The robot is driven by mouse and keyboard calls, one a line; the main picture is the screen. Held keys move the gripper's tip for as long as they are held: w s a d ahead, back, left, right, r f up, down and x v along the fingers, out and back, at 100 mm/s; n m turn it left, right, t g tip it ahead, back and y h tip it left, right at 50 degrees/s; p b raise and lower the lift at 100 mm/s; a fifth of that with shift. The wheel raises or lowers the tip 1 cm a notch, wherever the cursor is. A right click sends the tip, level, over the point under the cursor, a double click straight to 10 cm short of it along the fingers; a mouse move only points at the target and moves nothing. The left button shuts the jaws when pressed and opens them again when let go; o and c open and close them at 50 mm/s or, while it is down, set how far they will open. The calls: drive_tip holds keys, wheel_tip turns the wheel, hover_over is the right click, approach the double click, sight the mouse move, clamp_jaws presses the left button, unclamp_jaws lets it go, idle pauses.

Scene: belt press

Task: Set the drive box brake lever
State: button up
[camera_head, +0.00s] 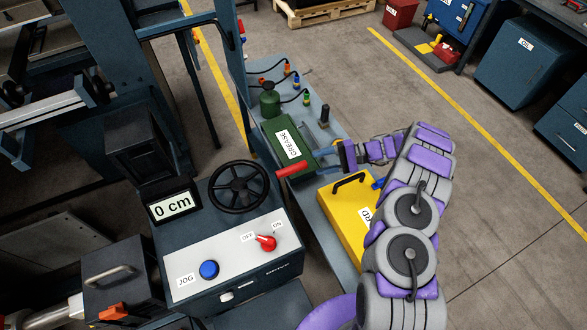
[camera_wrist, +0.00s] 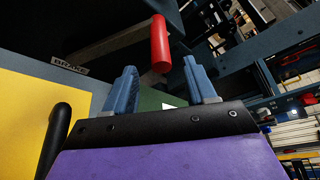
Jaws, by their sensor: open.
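The brake lever is a red cylindrical handle (camera_head: 291,170) sticking out from the right side of the dark drive box (camera_head: 265,275). In the wrist view the red handle (camera_wrist: 160,45) hangs ahead, about midway between the fingertips. A BRAKE label (camera_wrist: 70,66) shows to the left there. My gripper (camera_wrist: 159,68) is open, its blue fingers apart with nothing held. In the head view my gripper (camera_head: 322,151) is just right of the handle, beside the green grease box. Whether a finger touches the handle cannot be told.
The green GREASE box (camera_head: 275,146) is close behind the lever. The drive box carries a handwheel (camera_head: 239,187), a blue JOG button (camera_head: 209,269) and a red OFF/ON knob (camera_head: 266,243). Open floor is at right.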

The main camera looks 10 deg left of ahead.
sight(294, 169)
drive_tip(key=b+x, duration=0.1)
drive_tip(key=x, duration=0.8)
drive_tip(key=shift+s+a+f, duration=0.15)
drive_tip(key=shift+s+a, duration=0.05)
drive_tip(key=shift+a, duration=0.15)
drive_tip(key=shift+c, duration=0.5)
clamp_jaws()
